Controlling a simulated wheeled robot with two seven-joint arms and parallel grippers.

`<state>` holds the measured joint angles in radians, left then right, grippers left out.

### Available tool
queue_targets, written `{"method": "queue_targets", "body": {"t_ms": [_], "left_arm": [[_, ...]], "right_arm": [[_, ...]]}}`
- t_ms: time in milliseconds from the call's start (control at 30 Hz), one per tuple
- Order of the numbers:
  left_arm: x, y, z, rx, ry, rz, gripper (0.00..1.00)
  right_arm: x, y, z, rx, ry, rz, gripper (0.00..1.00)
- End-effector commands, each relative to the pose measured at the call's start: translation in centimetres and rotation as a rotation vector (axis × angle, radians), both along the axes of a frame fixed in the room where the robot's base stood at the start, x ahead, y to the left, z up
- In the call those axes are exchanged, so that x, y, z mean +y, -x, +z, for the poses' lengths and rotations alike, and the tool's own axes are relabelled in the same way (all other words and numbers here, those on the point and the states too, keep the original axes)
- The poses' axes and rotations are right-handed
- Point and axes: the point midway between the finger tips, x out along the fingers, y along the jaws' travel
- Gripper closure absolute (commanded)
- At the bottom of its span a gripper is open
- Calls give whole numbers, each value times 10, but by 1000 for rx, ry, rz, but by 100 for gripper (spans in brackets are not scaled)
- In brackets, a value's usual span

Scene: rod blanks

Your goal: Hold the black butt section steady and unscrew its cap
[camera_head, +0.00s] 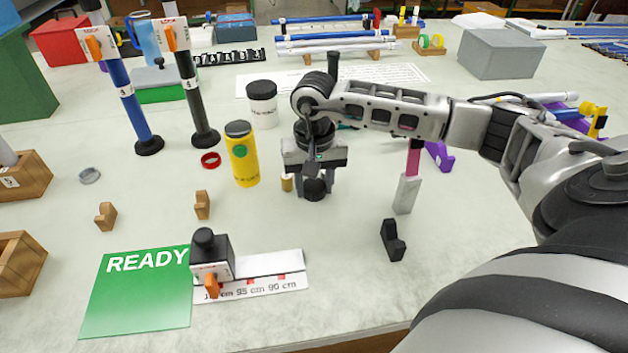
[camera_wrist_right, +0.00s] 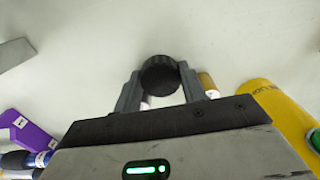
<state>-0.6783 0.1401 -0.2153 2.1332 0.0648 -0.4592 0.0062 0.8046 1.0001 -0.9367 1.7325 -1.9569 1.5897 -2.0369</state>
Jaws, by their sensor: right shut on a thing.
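A black tube (camera_head: 196,100) with a number tag, which looks like the butt section, stands upright in a round black foot at the back left. A white block with an orange lever and a LOCK label is at its top. My right gripper (camera_head: 314,180) points down over the middle of the table, well to the right of the tube. It is shut on a round black cap (camera_head: 314,189), which shows between the fingers in the right wrist view (camera_wrist_right: 159,75). I cannot tell whether the cap touches the table. My left gripper is not in view.
A yellow canister (camera_head: 242,158) and a small brass-coloured cylinder (camera_head: 287,183) stand close left of the gripper. A blue tube (camera_head: 136,105) stands further left. A green READY mat (camera_head: 138,295) and a black clamp block (camera_head: 211,258) lie in front.

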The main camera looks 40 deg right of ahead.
Motion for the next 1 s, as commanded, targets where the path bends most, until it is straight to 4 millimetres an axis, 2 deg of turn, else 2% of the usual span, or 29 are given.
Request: {"method": "queue_targets", "body": {"t_ms": [233, 267, 333, 600, 733, 867, 1000], "left_arm": [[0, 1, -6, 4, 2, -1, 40], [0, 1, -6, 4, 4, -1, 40], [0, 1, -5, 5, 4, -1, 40], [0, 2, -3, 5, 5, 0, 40], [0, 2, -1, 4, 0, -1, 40], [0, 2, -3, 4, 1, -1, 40], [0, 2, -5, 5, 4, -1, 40]], "right_arm": [[0, 0, -4, -1, 0, 0, 86], [0, 0, -4, -1, 0, 0, 56], [0, 0, -2, -1, 0, 0, 37], [0, 0, -2, 0, 0, 0, 37], [0, -1, 5, -3, -1, 0, 37], [0, -1, 26, -7, 0, 2, 37], [0, -2, 58, -7, -1, 1, 37]]}}
